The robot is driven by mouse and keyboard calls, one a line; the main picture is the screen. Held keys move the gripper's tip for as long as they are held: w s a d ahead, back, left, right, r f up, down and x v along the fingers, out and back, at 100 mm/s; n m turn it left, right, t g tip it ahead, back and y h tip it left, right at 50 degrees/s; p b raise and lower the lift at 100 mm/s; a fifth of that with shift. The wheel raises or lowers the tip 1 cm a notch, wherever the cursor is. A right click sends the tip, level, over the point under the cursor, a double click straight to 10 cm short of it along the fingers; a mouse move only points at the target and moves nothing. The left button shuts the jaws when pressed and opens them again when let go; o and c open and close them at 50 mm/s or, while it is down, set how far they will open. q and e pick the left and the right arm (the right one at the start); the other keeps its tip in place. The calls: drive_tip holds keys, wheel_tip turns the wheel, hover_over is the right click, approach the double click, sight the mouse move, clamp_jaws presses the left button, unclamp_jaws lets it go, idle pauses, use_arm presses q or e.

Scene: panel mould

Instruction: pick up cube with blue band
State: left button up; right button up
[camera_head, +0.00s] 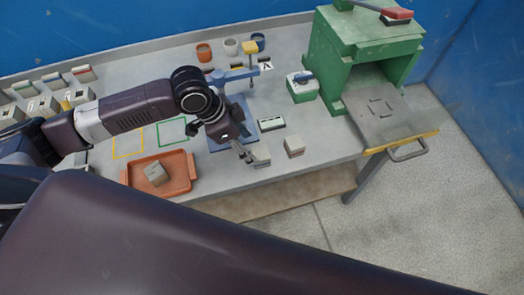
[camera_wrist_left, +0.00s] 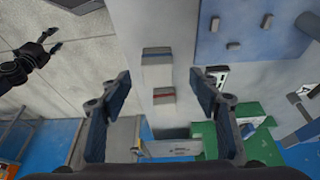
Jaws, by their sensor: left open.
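The cube with the blue band (camera_wrist_left: 157,56) sits on the grey bench, pale with a blue stripe across its top. In the head view this pale cube (camera_head: 262,155) is at the bench's front, right by my left gripper (camera_head: 245,153). My left gripper is open and empty; in the wrist view its fingers (camera_wrist_left: 161,78) are spread on either side of the line of cubes, with no contact visible. A similar cube with a red band (camera_wrist_left: 164,98) stands beside it, nearer the green press; it also shows in the head view (camera_head: 294,146). My right gripper (camera_wrist_left: 56,40) appears over the floor, fingers apart.
An orange tray (camera_head: 187,158) holding a grey block (camera_head: 156,174) lies at the front left. A blue fixture plate (camera_head: 218,143) is under my left wrist. The green press (camera_head: 338,60) stands at right. Several cups and banded blocks line the back. The front edge is close.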

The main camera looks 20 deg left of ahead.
sight(260, 153)
use_arm(q)
drive_tip(key=shift+w+d+f+p, duration=0.1)
drive_tip(key=shift+d+f+p, duration=0.25)
drive_tip(key=shift+d+f, duration=0.35)
drive_tip(key=p+x, duration=0.1)
drive_tip(key=x, duration=0.2)
drive_tip(key=shift+w+d+f, duration=0.25)
drive_tip(key=shift+d, duration=0.05)
drive_tip(key=shift+d+f, duration=0.15)
drive_tip(key=shift+f, duration=0.4)
drive_tip(key=c, duration=1.2)
drive_tip(key=shift+w, duration=0.1)
drive_tip(key=shift+c, duration=0.8)
use_arm(e)
drive_tip(key=shift+s+r, duration=0.25)
drive_tip(key=shift+r, duration=0.35)
drive_tip(key=shift+s+r, duration=0.25)
drive_tip(key=shift+r, duration=0.3)
use_arm(q)
drive_tip(key=shift+r, duration=0.15)
use_arm(e)
drive_tip(key=shift+d, duration=0.1)
